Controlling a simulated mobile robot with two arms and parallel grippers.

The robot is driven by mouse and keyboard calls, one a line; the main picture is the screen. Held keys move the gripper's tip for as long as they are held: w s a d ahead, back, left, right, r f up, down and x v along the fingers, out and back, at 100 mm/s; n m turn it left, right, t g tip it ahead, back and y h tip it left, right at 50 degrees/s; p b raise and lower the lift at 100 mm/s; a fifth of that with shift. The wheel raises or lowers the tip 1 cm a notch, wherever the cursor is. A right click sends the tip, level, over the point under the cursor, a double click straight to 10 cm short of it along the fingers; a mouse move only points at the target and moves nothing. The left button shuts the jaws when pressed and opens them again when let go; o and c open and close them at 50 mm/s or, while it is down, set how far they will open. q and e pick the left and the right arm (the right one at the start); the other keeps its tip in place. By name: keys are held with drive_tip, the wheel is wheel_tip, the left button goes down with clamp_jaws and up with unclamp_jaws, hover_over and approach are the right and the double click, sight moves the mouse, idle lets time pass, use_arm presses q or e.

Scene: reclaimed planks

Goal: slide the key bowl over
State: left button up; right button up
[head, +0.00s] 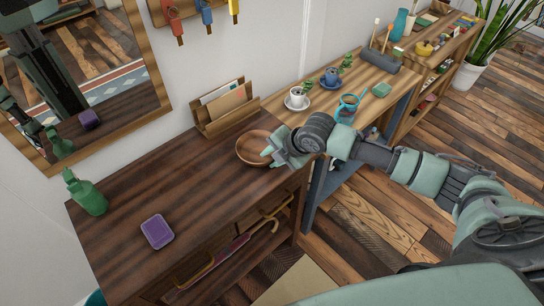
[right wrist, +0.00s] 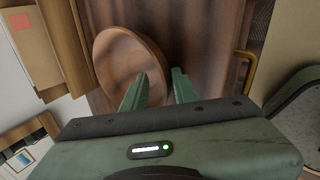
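The key bowl is a round, shallow wooden bowl (head: 252,146) near the right end of the dark plank console top (head: 185,180). It looks empty. My right gripper (head: 268,158) is at the bowl's right side, its fingertips at the near right rim. In the right wrist view the bowl (right wrist: 125,60) lies ahead of the two green fingers (right wrist: 157,88), which stand apart. One finger overlaps the bowl's edge and the other is just outside it; I cannot tell whether they touch it. My left gripper is not directly in view.
A letter holder (head: 226,108) stands behind the bowl. A purple box (head: 157,231) and a green bottle (head: 86,192) are on the console's left part, with clear wood between. A cup on a saucer (head: 297,99) and a blue glass (head: 347,108) stand on the lighter table to the right.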

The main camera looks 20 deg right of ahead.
drive_tip(key=shift+d, duration=0.1)
drive_tip(key=v, duration=0.7)
drive_tip(key=shift+s+r, duration=0.15)
drive_tip(key=shift+r, duration=0.2)
